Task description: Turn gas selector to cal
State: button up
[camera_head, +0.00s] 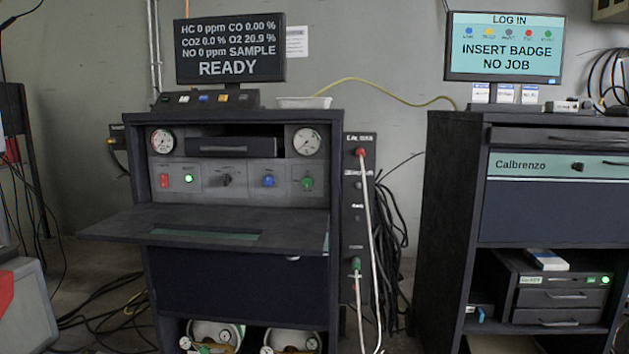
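A black rotary knob (226,180) sits in the middle of the light grey control panel (245,187) on the left cabinet. It looks like the gas selector, but its labels are too small to read and I cannot tell which position it points to. The monitor (230,52) above reads SAMPLE and READY. My gripper is not in view.
A red switch (164,180), lit green lamp (188,178), blue knob (269,181) and green knob (308,183) share the panel. A fold-down shelf (190,228) juts out below it. Hoses (368,230) hang right. Another cabinet (448,200) stands further right.

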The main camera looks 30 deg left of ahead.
aim_at(227, 179)
jog(key=z, duration=0.9)
jog(key=k, duration=1.25)
jog(key=u, duration=2.15)
jog(key=i, duration=0.5)
